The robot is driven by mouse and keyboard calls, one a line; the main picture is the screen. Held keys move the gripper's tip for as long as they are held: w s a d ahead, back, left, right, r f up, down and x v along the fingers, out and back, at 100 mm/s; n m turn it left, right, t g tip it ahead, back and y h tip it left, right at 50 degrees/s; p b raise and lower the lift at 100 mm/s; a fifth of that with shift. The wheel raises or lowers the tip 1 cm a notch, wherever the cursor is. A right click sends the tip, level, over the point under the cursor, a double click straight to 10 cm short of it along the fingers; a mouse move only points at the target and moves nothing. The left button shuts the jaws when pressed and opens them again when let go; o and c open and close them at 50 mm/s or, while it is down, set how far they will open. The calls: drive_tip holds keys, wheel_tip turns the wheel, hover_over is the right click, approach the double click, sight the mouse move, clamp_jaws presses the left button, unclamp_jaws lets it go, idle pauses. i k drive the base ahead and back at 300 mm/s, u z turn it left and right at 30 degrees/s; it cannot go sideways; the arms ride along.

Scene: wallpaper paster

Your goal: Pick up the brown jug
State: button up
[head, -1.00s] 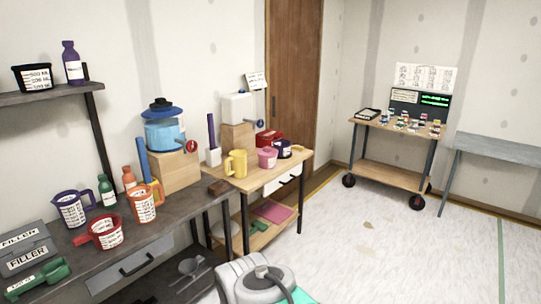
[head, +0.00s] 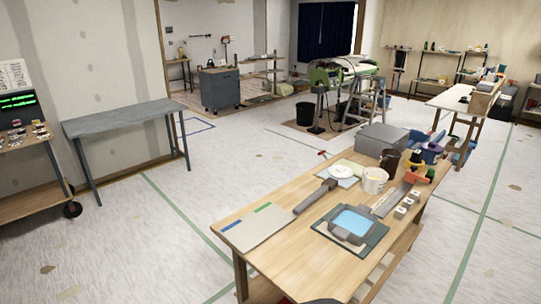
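A dark brown vessel (head: 390,161), which looks like the brown jug, stands upright near the far end of the wooden table (head: 285,264). It is small in the view, and I cannot make out a handle. A white bucket (head: 374,181) stands just in front of it, and a grey box (head: 381,139) is behind it. My gripper is not in view.
The table also holds a blue-screened device (head: 353,223), a flat board (head: 255,228), a dark-handled tool (head: 315,196) and orange items (head: 418,168). A grey bench (head: 118,117) stands at the left. The floor between bench and table is clear.

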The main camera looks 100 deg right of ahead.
sight(390, 158)
drive_tip(key=z, duration=2.55)
drive_tip(key=i, duration=4)
drive_tip(key=z, duration=1.8)
drive_tip(key=i, duration=3.4)
drive_tip(key=z, duration=2.7)
